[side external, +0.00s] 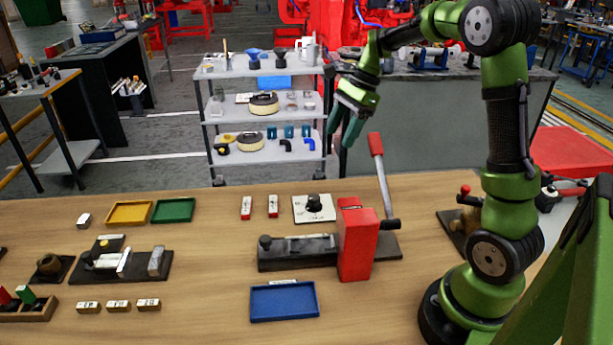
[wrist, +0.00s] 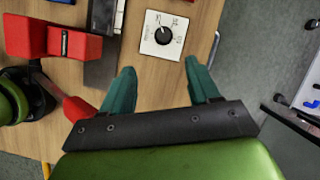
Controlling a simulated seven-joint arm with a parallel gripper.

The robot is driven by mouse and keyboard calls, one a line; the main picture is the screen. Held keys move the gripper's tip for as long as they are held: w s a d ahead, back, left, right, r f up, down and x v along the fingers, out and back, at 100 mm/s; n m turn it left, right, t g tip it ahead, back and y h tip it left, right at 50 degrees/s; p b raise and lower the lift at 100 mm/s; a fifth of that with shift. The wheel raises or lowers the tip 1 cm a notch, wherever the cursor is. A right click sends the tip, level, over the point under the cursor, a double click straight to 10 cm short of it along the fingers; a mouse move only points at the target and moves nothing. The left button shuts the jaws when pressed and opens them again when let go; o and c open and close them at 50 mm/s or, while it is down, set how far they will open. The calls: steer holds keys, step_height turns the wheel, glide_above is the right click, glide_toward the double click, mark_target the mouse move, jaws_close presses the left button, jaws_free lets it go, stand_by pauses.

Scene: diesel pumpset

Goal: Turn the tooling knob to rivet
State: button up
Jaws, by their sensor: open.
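The tooling knob is a black round knob (side external: 315,201) on a square white plate (side external: 300,213) with markings around it, near the back edge of the table. In the wrist view the knob (wrist: 163,36) sits on its plate (wrist: 150,46) beyond the fingertips, its labels too small to read. My gripper (side external: 347,128) is in the air above and behind the plate, apart from it. In the wrist view its two teal fingers (wrist: 162,78) are spread with nothing between them.
A red press block (side external: 357,245) with a red-handled lever (side external: 380,165) stands right of the plate on a dark base (side external: 285,258). Two small red-and-white blocks (side external: 259,207) lie left of the plate. A blue tray (side external: 285,301) lies in front. A shelf cart (side external: 265,103) stands behind the table.

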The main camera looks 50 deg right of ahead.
mark_target(315, 196)
steer(key=shift+m, duration=0.6)
steer(key=x, duration=0.5)
steer(key=d+x, duration=0.1)
steer(key=x, duration=1.1)
steer(key=shift+w+d+f, duration=0.1)
steer(key=shift+w+f, duration=0.05)
steer(key=shift+f, duration=0.3)
steer(key=c, duration=1)
steer(key=shift+c, duration=0.2)
